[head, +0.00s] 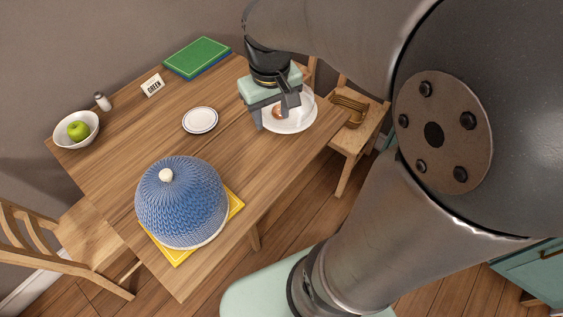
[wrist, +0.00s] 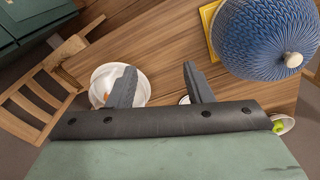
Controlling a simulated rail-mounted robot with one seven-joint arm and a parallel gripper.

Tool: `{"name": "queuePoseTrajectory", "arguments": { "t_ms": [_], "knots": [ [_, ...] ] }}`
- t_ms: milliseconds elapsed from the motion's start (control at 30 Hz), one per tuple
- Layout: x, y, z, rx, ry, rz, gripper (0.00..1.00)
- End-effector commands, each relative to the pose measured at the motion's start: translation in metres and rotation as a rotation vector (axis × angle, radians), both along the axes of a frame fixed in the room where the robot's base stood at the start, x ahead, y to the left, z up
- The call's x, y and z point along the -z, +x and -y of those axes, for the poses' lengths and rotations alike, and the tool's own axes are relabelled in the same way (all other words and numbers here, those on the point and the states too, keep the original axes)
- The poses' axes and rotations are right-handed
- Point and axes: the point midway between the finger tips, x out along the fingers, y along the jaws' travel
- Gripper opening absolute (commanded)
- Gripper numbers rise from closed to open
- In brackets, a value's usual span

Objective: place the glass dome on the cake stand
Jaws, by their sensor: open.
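A large blue ribbed dome (head: 182,205) with a white knob stands upright on a yellow square mat (head: 236,210) at the table's near edge. It looks opaque; it also shows in the wrist view (wrist: 262,38). A round white dish (head: 297,124) with a small brown-orange item stands at the table's right end, partly behind my gripper (head: 274,114). It shows in the wrist view (wrist: 98,78) behind one finger. I cannot tell whether this dish is the cake stand, and I cannot make out a clear glass dome. My gripper is open and empty above the table beside the dish.
A small white plate (head: 200,120) lies mid-table. A bowl with a green apple (head: 78,131), a shaker (head: 102,101), a lettered card (head: 153,85) and a green book (head: 197,57) stand farther back. Chairs flank the table; one (head: 353,120) holds a brown item. Bare wood surrounds the plate.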

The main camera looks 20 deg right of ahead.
Motion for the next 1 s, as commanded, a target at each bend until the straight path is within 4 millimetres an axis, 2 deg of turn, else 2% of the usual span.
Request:
{"name": "queuePoseTrajectory", "arguments": {
  "t_ms": [33, 100, 200, 300, 1000],
  "knots": [
    [0.007, -0.031, -0.01, 0.011, 0.005, 0.002, 0.46],
    [0.017, -0.063, -0.018, 0.034, 0.014, 0.0, 0.46],
    [0.03, -0.094, -0.025, 0.057, 0.027, -0.004, 0.46],
    [0.037, -0.109, -0.028, 0.069, 0.034, -0.006, 0.46],
    [0.038, -0.111, -0.028, 0.072, 0.035, -0.009, 0.46]
  ]
}}
